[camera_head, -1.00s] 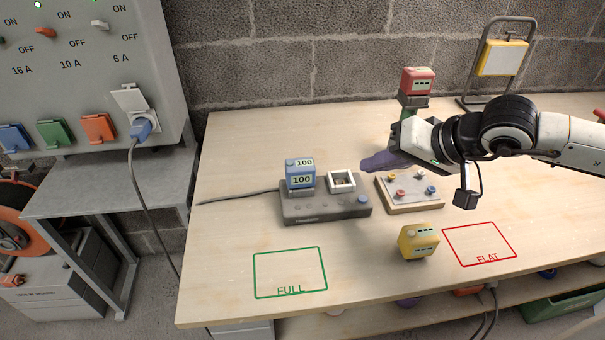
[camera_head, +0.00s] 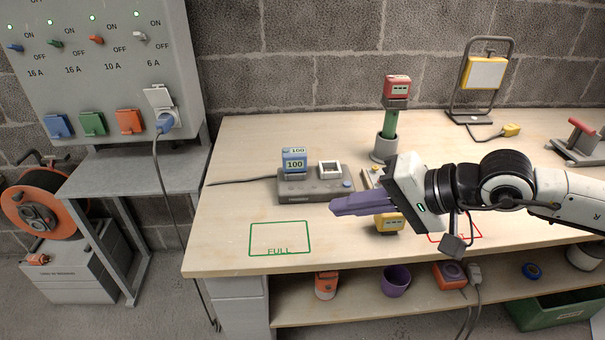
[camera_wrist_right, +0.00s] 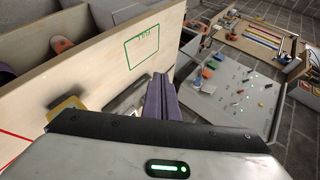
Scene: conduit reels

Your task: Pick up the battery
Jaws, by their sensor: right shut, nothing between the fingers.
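A yellow battery (camera_head: 388,222) stands on the bench, partly hidden by my right gripper (camera_head: 336,207). It also shows in part in the right wrist view (camera_wrist_right: 66,107). A blue battery (camera_head: 295,161) marked 100 sits in the left bay of the grey charger (camera_head: 308,188). A red battery (camera_head: 397,86) sits on top of a green-handled tool (camera_head: 389,122) standing in a grey holder. My right gripper's purple fingers are shut and empty, pointing left in front of the charger; they show together in the right wrist view (camera_wrist_right: 158,97). My left gripper is not in view.
A green FULL outline (camera_head: 280,253) lies empty at the bench's front left. A red outline (camera_head: 470,237) is mostly hidden by my arm. The charger's right bay (camera_head: 329,169) is empty. A work lamp (camera_head: 484,73) stands at the back. A small board (camera_head: 369,178) is mostly covered.

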